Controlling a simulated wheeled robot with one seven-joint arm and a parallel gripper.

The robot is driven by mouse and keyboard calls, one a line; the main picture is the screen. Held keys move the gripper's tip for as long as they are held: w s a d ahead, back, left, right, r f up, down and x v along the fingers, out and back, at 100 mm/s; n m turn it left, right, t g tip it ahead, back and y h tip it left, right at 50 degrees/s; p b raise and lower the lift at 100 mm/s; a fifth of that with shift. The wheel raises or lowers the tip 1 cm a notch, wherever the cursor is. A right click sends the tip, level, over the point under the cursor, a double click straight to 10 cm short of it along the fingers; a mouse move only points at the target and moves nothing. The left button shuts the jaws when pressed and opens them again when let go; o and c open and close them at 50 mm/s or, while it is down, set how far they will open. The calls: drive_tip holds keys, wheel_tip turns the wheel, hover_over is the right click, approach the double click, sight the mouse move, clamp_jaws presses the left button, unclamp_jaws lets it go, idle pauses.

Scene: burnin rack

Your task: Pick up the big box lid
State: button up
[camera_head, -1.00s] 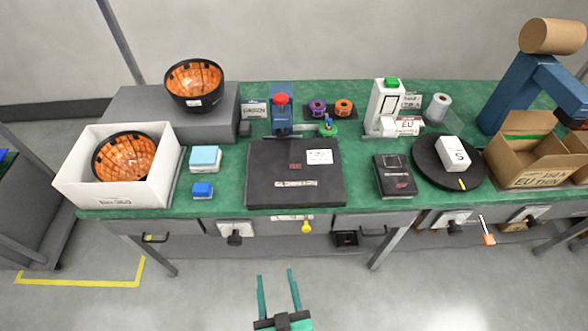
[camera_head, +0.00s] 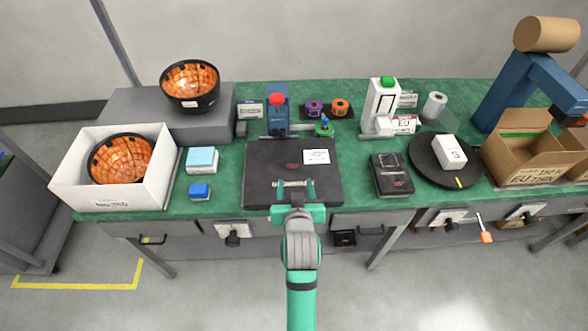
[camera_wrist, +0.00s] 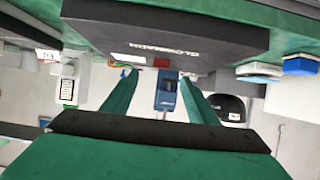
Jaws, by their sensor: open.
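The big box (camera_head: 268,178) is flat and black, lying at the middle of the green table near the front edge. Its black lid (camera_head: 265,160) is the top face, with a white label and a small dark red mark; I cannot see a seam between lid and box. In the wrist view the box's lettered side (camera_wrist: 165,35) shows upside down at the top. My gripper (camera_head: 295,184) is open and empty, its teal fingers pointing at the front of the box. They overlap its front edge in the head view; I cannot tell whether they touch it.
Blue-topped boxes (camera_head: 202,159) and a white bin (camera_head: 60,185) holding an orange-lined bowl are left. A blue stand with a red button (camera_head: 277,110) stands behind.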

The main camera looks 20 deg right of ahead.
sight(292, 166)
drive_tip(key=x, duration=0.4)
drive_tip(key=shift+w+a+f, duration=0.1)
drive_tip(key=shift+w+a, duration=0.1)
drive_tip(key=shift+w, duration=0.05)
drive_tip(key=shift+x, duration=0.85)
drive_tip(key=x, duration=0.4)
drive_tip(key=shift+w+d+r, duration=0.1)
drive_tip(key=shift+w+r, duration=0.15)
drive_tip(key=shift+w+d+f, duration=0.1)
drive_tip(key=shift+w, duration=0.05)
drive_tip(key=shift+s+d, duration=0.2)
drive_tip(key=shift+d, duration=0.05)
drive_tip(key=shift+a, duration=0.4)
drive_tip(key=c, duration=0.8)
drive_tip(key=shift+a, duration=0.1)
drive_tip(key=c, duration=0.4)
drive_tip(key=shift+c, duration=0.2)
